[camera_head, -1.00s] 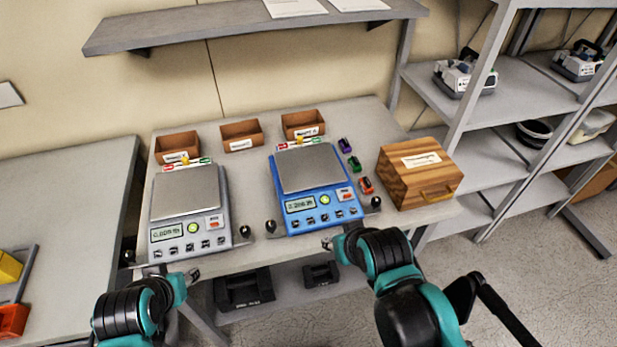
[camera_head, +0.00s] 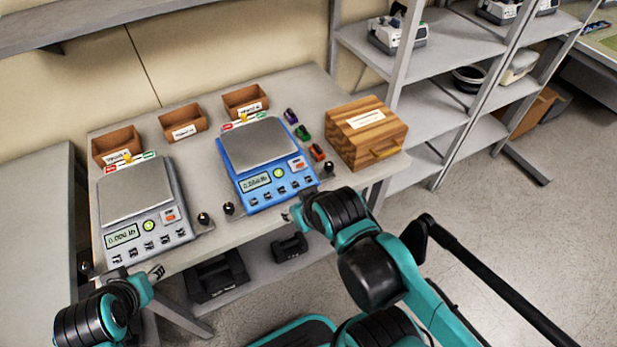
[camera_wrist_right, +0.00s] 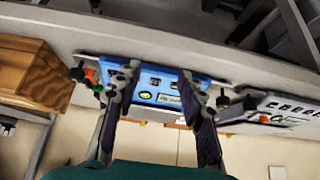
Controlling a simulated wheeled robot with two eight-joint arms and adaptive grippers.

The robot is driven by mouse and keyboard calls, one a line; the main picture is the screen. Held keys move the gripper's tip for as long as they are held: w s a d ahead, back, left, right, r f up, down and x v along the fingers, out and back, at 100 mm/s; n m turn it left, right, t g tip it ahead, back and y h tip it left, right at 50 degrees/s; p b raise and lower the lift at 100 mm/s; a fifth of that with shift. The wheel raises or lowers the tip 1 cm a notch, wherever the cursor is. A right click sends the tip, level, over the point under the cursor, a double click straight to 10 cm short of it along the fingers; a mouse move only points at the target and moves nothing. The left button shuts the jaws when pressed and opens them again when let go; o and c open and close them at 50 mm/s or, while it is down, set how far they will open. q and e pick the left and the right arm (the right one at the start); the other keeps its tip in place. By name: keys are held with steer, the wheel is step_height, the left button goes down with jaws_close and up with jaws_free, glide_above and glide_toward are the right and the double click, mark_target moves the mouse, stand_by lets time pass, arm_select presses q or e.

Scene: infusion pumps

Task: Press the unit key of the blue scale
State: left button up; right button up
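The blue scale (camera_head: 226,160) stands on the bench with a grey pan, a lit display (camera_head: 256,184), a green round button and a row of small dark keys (camera_head: 282,190) along its front. The key markings are too small to read. My right gripper (camera_head: 287,214) is just in front of the scale's front edge, apart from the keys. In the right wrist view its two fingers (camera_wrist_right: 158,78) are spread and empty, with the blue scale's front (camera_wrist_right: 152,84) between and beyond them. My left gripper (camera_head: 157,272) is low in front of the grey scale; its opening is unclear.
A grey scale (camera_head: 180,205) stands left of the blue one. Black knobs (camera_head: 228,209) flank the scales. Brown bins (camera_head: 184,122) line the back. Small coloured items (camera_head: 303,132) and a wooden box (camera_head: 366,136) are to the right. Shelving (camera_head: 455,95) stands beyond.

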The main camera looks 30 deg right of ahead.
jaws_close()
stand_by(1.1)
